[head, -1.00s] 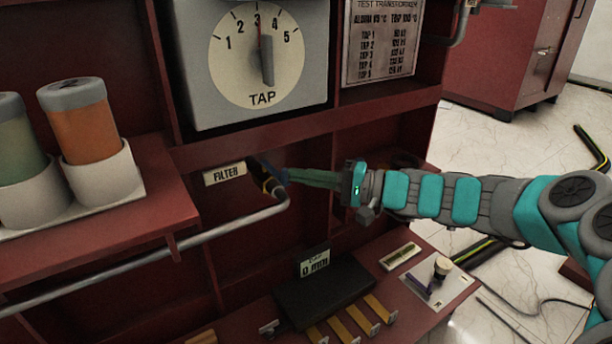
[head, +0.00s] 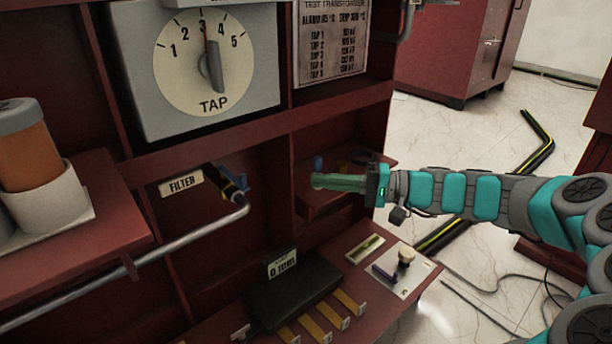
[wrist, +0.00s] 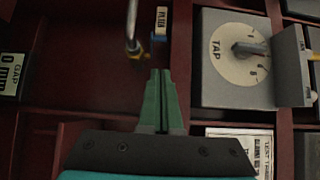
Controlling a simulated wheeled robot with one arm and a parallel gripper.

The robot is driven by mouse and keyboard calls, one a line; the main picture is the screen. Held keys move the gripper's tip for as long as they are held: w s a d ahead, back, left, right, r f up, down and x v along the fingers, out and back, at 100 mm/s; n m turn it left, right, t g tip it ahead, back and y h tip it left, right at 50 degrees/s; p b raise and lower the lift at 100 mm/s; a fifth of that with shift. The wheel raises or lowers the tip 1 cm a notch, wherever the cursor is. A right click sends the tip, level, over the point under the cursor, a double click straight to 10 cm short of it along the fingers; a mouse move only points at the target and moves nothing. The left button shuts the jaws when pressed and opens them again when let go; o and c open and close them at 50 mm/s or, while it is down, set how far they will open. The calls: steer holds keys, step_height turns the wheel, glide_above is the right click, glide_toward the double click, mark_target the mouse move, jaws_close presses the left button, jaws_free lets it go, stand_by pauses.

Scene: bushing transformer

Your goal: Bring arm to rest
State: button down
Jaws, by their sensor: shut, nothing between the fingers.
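My gripper (head: 318,181) has green fingers and is shut and empty. In the head view it is in the air in front of the red cabinet, right of the filter valve (head: 232,186) and apart from it. My teal and grey arm reaches in from the right. In the wrist view the two fingers (wrist: 160,76) lie together, pointing towards the cabinet, with the filter pipe (wrist: 133,25) beyond them.
The TAP dial box (head: 205,65) is above left, its pointer near 3. Below are the 0 mm gap block (head: 295,290) and a small plate with a knob (head: 404,270). A jar (head: 30,160) stands on the left shelf. The floor at right is open, with a black-yellow strip (head: 535,155).

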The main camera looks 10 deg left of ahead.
steer(key=s+n+g+h+p, duration=0.3)
steer(key=s+h+p, duration=0.4)
steer(key=s, duration=1.2)
steer(key=s+d+f+m+h+p, duration=0.1)
steer(key=s+d+h, duration=0.4)
steer(key=d, duration=0.5)
steer(key=s+d+f+m+t+h+p, duration=0.1)
steer(key=s+d+m+h+p, duration=0.1)
steer(key=s+d+h, duration=0.4)
steer(key=s+d+p, duration=0.1)
steer(key=s+d, duration=0.2)
steer(key=d, duration=0.1)
steer(key=shift+s+d+f+t, duration=0.15)
steer(key=shift+d+f+t, duration=0.1)
steer(key=shift+f+t, duration=0.1)
